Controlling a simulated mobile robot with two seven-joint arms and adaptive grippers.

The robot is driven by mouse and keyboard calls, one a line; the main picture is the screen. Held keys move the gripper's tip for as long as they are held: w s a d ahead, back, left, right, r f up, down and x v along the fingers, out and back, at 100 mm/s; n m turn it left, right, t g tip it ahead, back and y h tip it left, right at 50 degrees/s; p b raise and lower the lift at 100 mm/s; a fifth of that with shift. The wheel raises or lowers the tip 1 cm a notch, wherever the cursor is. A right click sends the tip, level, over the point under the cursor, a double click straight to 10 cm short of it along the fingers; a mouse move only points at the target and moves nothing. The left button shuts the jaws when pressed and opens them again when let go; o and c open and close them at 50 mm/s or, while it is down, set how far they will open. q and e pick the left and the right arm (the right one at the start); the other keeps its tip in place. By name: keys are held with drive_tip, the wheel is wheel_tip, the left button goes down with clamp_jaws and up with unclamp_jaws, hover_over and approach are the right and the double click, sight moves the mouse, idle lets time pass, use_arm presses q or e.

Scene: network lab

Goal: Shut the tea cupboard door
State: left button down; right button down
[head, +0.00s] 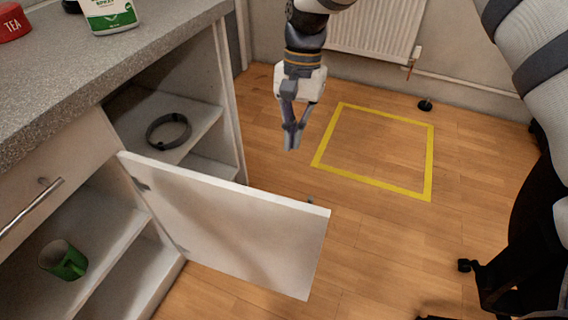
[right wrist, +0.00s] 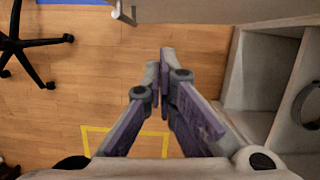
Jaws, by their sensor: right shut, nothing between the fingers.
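The white cupboard door (head: 235,225) stands wide open, sticking out from the cupboard front across the floor. A hinge shows on its face in the head view, near the cupboard. In the right wrist view the door (right wrist: 220,12) is at the top, with a metal handle (right wrist: 124,10) by its free end. The open compartment on the door's near side holds a green mug (head: 64,260). My right gripper (head: 291,145) is shut and empty, pointing down on the door's far side, apart from it. It also shows in the right wrist view (right wrist: 165,52). My left gripper is out of view.
A second open compartment holds a dark ring (head: 168,130). A red TEA tin (head: 13,22) and a green-white bottle (head: 108,14) stand on the worktop. A yellow-taped square (head: 432,165) marks clear floor. A radiator (head: 375,28) and a black chair (head: 500,275) stand nearby.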

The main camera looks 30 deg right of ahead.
drive_tip(key=s+a+f, duration=0.5)
drive_tip(key=f, duration=0.4)
drive_tip(key=shift+s+f+p, duration=0.15)
drive_tip(key=shift+f+p, duration=0.1)
drive_tip(key=shift+p, duration=0.2)
drive_tip(key=shift+a, duration=0.1)
